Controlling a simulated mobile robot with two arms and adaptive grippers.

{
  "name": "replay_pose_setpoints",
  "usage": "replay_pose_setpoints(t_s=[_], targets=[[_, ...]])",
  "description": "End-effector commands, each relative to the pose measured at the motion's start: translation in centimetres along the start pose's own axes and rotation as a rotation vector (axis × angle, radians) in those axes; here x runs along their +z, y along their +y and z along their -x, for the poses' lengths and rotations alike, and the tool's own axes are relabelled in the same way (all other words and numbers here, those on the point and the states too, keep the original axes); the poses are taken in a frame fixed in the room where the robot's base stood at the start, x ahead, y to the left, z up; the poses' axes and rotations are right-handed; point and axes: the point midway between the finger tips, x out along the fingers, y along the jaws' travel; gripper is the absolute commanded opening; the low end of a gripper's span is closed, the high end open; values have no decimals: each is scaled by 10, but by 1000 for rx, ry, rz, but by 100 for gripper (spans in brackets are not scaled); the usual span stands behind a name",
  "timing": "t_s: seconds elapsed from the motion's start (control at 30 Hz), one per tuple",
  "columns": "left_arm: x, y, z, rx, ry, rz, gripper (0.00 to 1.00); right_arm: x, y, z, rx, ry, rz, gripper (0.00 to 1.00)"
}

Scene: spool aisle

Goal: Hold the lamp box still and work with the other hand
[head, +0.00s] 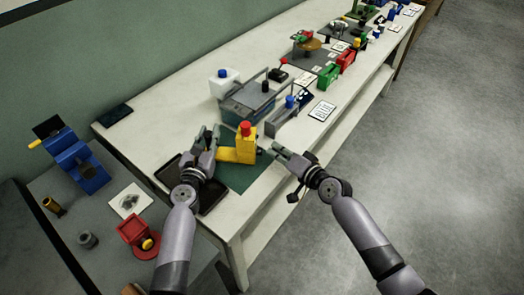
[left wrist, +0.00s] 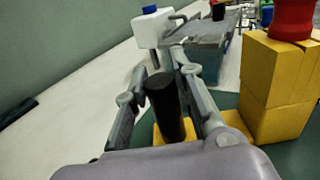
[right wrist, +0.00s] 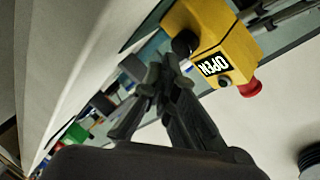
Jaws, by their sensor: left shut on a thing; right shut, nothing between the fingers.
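The lamp box (head: 245,146) is a yellow block on a flat yellow foot, with a red cap (head: 246,128) on top, on a dark green mat (head: 236,180). My left gripper (head: 207,138) is at its left side, shut on a black upright post (left wrist: 165,108) that rises from the yellow foot. The yellow block (left wrist: 274,85) stands to the right of that post. My right gripper (head: 278,151) is shut and empty, to the right of the box and apart from it. In the right wrist view, the box (right wrist: 207,22) shows an OPEN label (right wrist: 215,65) and a black knob (right wrist: 185,43).
Behind the box stand a grey-topped bin (head: 247,98), a white bottle with a blue cap (head: 224,82) and a grey fixture with a blue knob (head: 289,112). A black tray (head: 212,197) lies at the near left. The floor (head: 420,150) at right is clear.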

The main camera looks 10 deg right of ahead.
Motion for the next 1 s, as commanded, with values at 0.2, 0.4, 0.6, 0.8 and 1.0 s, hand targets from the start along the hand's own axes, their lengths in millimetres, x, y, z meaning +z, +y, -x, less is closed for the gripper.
replay_pose_setpoints(t_s=[0.2, 0.4, 0.6, 0.8, 1.0], targets=[[0, 0, 0, -1, 1, 0, 0, -1, 0, 0, 0, 1, 0, 0], [0, 0, 0, 0, 0, 0, 0, -5, 5, 6, 2, 1, 2, 0], [0, 1, 0, 1, 0, 0, 0, -15, 15, 20, 2, 1, 2, 0], [0, 1, 0, 1, 0, 0, 0, -24, 24, 32, 1, 2, 1, 0], [0, 1, 0, 1, 0, -1, 0, -26, 26, 36, 0, 2, 0, 0]])
